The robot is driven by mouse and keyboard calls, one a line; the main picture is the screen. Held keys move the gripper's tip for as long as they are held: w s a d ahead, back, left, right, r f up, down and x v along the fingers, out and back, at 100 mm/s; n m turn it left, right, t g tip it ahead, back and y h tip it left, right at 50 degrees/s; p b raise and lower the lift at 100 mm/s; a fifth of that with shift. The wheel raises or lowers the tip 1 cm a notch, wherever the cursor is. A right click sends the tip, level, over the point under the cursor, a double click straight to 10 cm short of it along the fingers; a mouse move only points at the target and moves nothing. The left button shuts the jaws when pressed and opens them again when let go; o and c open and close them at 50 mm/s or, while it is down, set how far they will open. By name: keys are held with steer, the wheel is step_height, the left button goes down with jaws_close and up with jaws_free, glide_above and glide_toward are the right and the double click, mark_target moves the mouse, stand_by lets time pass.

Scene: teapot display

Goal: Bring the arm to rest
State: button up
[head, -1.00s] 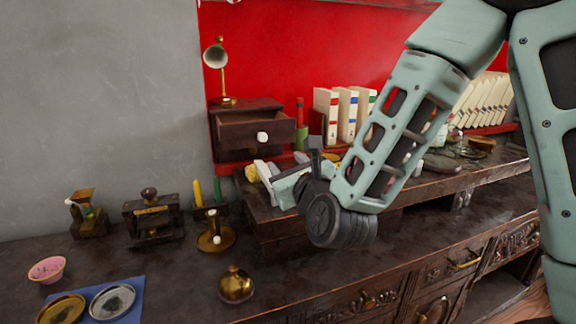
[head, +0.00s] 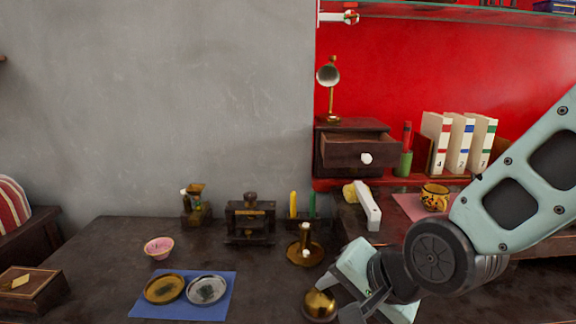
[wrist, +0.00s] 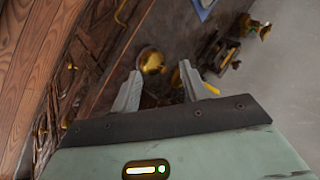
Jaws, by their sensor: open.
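My gripper (head: 345,298) is at the lower right of the head view, low over the front of the dark cabinet top. The wrist view shows its two fingers (wrist: 158,82) apart, with nothing held between them. A round brass pot (head: 320,304) stands close beside the gripper in the head view. It also shows just beyond the fingertips in the wrist view (wrist: 152,61). Whether the gripper touches it I cannot tell. My arm reaches in from the right, bent at the wrist, and hides part of the cabinet top.
A brass candlestick (head: 304,249), a black press-like box (head: 250,220) and a pink bowl (head: 158,248) stand on the cabinet top. Two round dishes lie on a blue mat (head: 222,305). A small chest with an open drawer (head: 360,150) and a patterned mug (head: 434,197) are behind.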

steer(key=s+d+n+g+h, duration=0.2)
steer(key=s+d+n+g, duration=0.1)
steer(key=s+n, duration=0.4)
steer(key=s+d+n+g+h, duration=0.2)
steer(key=s+d+n+g, duration=0.1)
steer(key=s+n, duration=0.4)
step_height(320, 180, up, 14)
steer(key=p, duration=1.3)
steer(key=shift+s+f, duration=0.15)
steer(key=shift+a, duration=0.1)
